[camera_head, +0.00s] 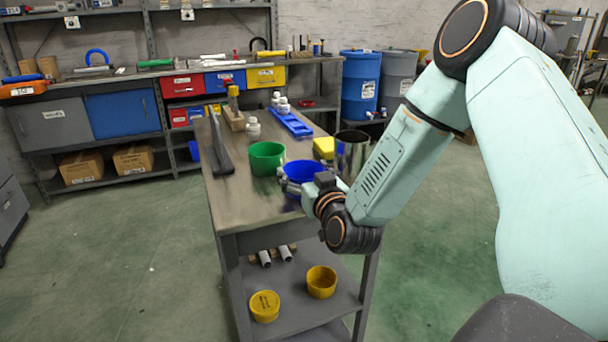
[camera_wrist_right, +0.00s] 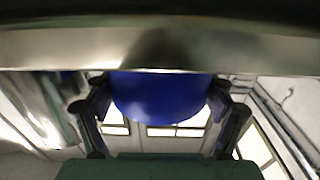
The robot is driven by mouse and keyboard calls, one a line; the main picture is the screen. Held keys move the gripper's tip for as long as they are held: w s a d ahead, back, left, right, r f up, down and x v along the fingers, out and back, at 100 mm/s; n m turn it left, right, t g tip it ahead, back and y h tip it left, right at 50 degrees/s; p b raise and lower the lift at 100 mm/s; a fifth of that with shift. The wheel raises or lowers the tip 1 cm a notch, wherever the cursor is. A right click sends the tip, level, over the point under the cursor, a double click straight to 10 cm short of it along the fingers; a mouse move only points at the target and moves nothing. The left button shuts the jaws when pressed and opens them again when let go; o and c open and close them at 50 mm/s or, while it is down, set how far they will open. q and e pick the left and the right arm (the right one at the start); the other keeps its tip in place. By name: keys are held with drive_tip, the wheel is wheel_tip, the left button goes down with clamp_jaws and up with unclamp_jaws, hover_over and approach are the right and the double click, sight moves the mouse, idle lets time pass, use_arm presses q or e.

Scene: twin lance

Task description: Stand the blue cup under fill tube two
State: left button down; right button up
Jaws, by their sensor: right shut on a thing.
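The blue cup (camera_head: 300,171) is at the right side of the table top (camera_head: 245,205), just right of a green cup (camera_head: 267,158). My right gripper (camera_head: 300,186) is at the near side of the blue cup and shut on it. In the right wrist view the blue cup (camera_wrist_right: 160,97) lies between the two dark fingers (camera_wrist_right: 160,122). I cannot tell whether its base touches the table. I cannot make out a labelled fill tube two. My left gripper is not in view.
The table's near left part is clear.

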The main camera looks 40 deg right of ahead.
drive_tip(key=shift+s+a, duration=0.1)
drive_tip(key=shift+a, duration=0.05)
drive_tip(key=o, duration=0.8)
drive_tip(key=shift+c, duration=0.2)
drive_tip(key=shift+o, duration=1.4)
drive_tip(key=shift+f, duration=0.1)
